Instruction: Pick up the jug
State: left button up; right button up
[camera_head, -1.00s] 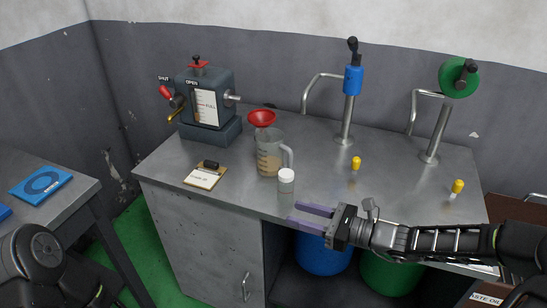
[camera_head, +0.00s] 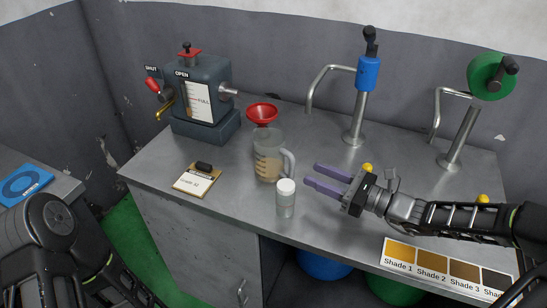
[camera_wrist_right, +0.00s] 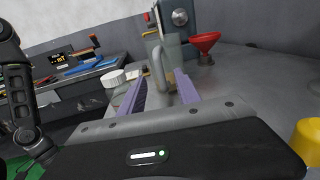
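The jug (camera_head: 268,158) is a clear measuring jug with amber liquid in its lower part and a grey handle on its right side. It stands upright on the metal bench. My right gripper (camera_head: 311,178) is open and empty, just right of the jug's handle, its purple fingers pointing left toward it. In the right wrist view the handle (camera_wrist_right: 160,66) shows ahead, between and beyond the open fingers (camera_wrist_right: 162,92). My left arm is at the lower left of the head view; its gripper is not in view.
A white-capped sample jar (camera_head: 286,198) stands close in front of the jug and near the gripper. A red funnel (camera_head: 262,112) is behind the jug. A clipboard (camera_head: 199,181) lies to the left. Yellow-topped items, a blue-handled tap (camera_head: 367,73) and a shade chart (camera_head: 447,268) are to the right.

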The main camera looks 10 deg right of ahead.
aim_at(292, 165)
jog(key=shift+a, duration=0.1)
jog(key=shift+x, duration=1.25)
jog(key=shift+w, duration=0.1)
jog(key=x, duration=0.5)
jog(key=shift+a, duration=0.1)
jog(key=shift+c, duration=0.2)
grip_shut()
dwell(0.7)
